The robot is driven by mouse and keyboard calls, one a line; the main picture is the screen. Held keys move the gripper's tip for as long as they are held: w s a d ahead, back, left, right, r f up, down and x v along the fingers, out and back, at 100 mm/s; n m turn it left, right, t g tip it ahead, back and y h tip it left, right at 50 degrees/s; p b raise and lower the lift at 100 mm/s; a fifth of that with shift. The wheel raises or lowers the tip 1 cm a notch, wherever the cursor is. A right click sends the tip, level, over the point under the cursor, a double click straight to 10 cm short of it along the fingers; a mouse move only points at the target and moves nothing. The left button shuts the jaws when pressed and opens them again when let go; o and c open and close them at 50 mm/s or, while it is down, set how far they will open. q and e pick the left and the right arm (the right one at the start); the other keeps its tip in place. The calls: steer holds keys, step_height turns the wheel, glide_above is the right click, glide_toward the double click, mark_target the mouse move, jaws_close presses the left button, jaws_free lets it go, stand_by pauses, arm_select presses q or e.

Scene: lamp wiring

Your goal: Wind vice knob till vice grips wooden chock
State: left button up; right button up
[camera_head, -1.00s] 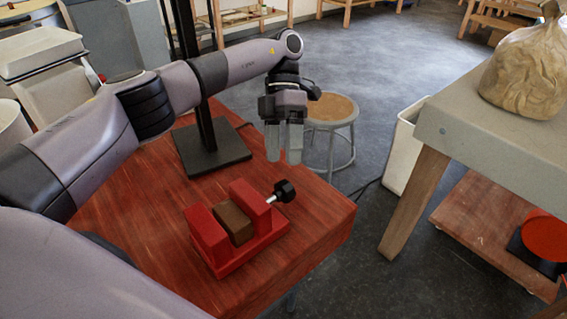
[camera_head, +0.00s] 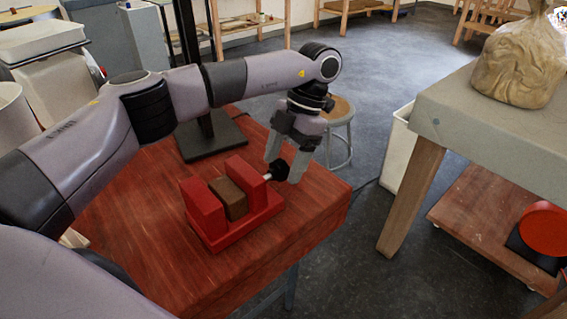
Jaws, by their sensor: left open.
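The red vice (camera_head: 238,228) stands on the red wooden table (camera_head: 150,245). The brown wooden chock (camera_head: 230,199) sits between its two red jaws. Whether a jaw touches the chock is too small to tell. The black vice knob (camera_head: 280,171) sticks out on a pale shaft from the right-hand jaw. My left gripper (camera_head: 284,168) points down at the knob, with its grey fingers apart, one on the left of the knob and one on the right. Contact between fingers and knob cannot be made out. My right gripper does not show.
A black stand (camera_head: 212,140) rises from the table behind the vice, under my left arm. A round stool (camera_head: 338,110) is beyond the table's far edge. The table's front is clear.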

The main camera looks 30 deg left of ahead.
arm_select(q)
steer(key=shift+s+f, duration=0.15)
steer(key=shift+f, duration=0.2)
steer(key=c, duration=1)
steer(key=shift+a+r+h, duration=0.1)
steer(key=shift+h, duration=0.2)
steer(key=shift+a+g+h+p, duration=0.1)
steer(key=shift+g+h+p, duration=0.35)
steer(key=shift+h, duration=0.35)
steer(key=h, duration=0.1)
steer(key=m+g+h, duration=0.1)
steer(key=shift+w+a+h, duration=0.2)
steer(key=shift+h, duration=0.2)
steer(key=shift+g+h, duration=0.35)
steer(key=shift+h, duration=0.15)
